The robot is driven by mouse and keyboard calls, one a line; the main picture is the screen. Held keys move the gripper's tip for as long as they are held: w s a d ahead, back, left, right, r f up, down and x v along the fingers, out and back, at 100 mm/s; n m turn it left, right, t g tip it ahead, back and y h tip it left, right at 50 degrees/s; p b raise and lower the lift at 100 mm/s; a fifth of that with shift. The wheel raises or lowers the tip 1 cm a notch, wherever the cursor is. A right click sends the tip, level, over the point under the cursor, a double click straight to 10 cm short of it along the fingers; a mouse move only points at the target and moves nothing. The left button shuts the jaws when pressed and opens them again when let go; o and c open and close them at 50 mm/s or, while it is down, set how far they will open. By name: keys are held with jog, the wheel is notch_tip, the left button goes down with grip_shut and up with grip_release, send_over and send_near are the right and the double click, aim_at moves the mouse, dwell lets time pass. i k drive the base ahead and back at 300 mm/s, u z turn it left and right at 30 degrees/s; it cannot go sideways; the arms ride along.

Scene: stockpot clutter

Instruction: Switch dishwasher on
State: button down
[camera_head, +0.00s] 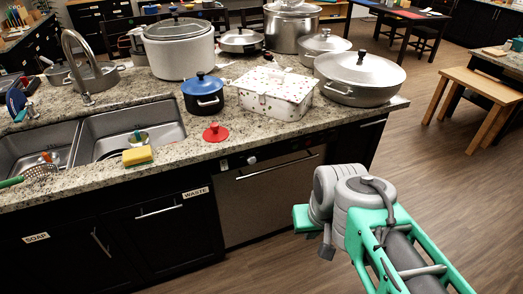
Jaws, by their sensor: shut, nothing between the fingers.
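The dishwasher (250,210) is built in under the granite counter, right of the cabinet marked WASTE. It has a steel front, a long bar handle (280,166) and a dark control strip (300,147) with small knobs or buttons, one a pale knob (252,160) at its left. The door looks shut. My gripper (327,251) is small and dark at the end of my grey and teal arm. It is shut and empty, in front of the dishwasher's lower right, apart from the control strip. My wrist hides part of the lower right front.
The counter (185,172) holds a red lid (215,132), blue pot (203,94), patterned box (277,92), wide steel pan (359,76) and other pots. A double sink (105,140) with a yellow sponge (137,156) is left. Wooden floor at right is open before a bench (495,87).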

aim_at(223, 165)
jog(key=u, duration=2.25)
jog(key=i, duration=0.8)
jog(key=z, duration=1.1)
